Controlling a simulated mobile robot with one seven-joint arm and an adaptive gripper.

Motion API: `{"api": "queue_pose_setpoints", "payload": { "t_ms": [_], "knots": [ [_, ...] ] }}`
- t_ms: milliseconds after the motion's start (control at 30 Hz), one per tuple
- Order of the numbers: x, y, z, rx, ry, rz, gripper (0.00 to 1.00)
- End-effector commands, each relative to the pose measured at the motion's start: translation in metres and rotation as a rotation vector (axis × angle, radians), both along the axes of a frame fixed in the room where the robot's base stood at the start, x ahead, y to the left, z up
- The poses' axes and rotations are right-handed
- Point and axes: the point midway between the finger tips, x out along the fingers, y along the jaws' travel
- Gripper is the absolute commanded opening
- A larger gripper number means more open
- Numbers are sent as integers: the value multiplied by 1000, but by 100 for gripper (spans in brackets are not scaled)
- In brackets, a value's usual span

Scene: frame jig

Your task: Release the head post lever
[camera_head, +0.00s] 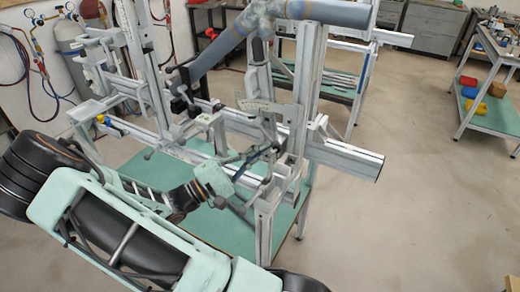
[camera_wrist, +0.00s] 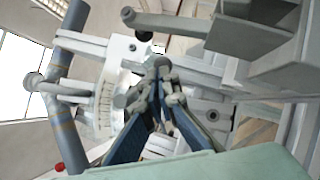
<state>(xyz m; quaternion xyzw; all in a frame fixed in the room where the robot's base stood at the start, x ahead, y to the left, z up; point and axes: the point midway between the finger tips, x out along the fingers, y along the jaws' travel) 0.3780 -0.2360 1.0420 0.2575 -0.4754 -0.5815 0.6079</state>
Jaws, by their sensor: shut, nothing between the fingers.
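My gripper (camera_head: 268,150) reaches into the frame jig from the left in the head view. In the wrist view its two fingers (camera_wrist: 158,70), with blue inner faces, meet at the tips with nothing visible between them. A grey lever arm with a round end (camera_wrist: 160,22) lies above the fingertips in the wrist view, apart from them in the picture. Another round-ended grey handle (camera_wrist: 55,90) is at the left, beside a blue-grey tube. I cannot tell which is the head post lever. Contact between the fingertips and the parts behind them is unclear.
A white scale plate (camera_wrist: 103,105) stands close left of the fingers. Aluminium jig rails (camera_head: 340,157) and uprights surround my gripper, with the blue-grey bicycle tube (camera_head: 222,45) above. A green-topped cart (camera_head: 490,112) with bins stands right. Floor at right is clear.

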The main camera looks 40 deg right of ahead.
Motion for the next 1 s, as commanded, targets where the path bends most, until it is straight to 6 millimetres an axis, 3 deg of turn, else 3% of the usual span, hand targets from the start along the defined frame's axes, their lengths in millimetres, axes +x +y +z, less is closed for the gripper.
{"api": "queue_pose_setpoints", "payload": {
  "t_ms": [433, 1000],
  "knots": [
    [-11, -5, 12, -89, 205, -4, 0],
    [-19, -8, 22, -86, 202, -3, 0]
  ]
}}
